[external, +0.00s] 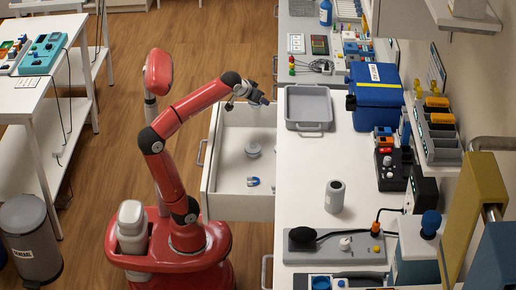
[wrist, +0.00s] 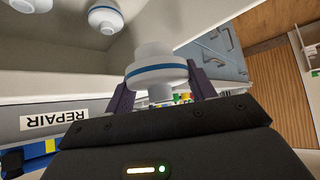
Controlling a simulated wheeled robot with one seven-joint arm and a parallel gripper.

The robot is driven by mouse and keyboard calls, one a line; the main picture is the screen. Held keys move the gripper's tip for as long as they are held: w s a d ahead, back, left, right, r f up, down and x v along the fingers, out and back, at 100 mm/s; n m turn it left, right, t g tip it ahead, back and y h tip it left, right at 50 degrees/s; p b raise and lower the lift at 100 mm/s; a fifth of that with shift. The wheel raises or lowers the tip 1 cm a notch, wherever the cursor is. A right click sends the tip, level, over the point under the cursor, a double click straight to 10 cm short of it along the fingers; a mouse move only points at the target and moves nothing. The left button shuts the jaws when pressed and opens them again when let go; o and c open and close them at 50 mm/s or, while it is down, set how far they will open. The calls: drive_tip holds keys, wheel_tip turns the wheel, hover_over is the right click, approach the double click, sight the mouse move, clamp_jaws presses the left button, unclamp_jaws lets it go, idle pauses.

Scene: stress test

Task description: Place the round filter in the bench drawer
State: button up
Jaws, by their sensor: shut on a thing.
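The round filter (wrist: 157,70), white with a blue band, is between the two dark fingers of my gripper (wrist: 160,88) in the wrist view. The fingers are shut on it. In the external view my gripper (external: 254,96) is above the far part of the open bench drawer (external: 236,206), near the bench edge. The filter is too small there to make out clearly. The white drawer is pulled out to the left of the bench. The wrist view shows the filter clear of the pale drawer surfaces (wrist: 75,62) behind it.
Inside the drawer are a pale round item (external: 253,150) and a small blue-and-white item (external: 253,181). Two similar banded items show in the wrist view, one of them whole (wrist: 106,16). A grey tray (external: 308,126) sits on the bench beside the drawer. Bare drawer floor lies between items.

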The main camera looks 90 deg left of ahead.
wheel_tip(320, 180, down, 14)
drive_tip(key=b, duration=0.2)
drive_tip(key=shift+b, duration=0.35)
drive_tip(key=shift+f, duration=0.1)
drive_tip(key=o, duration=0.5)
drive_tip(key=shift+o, duration=0.9)
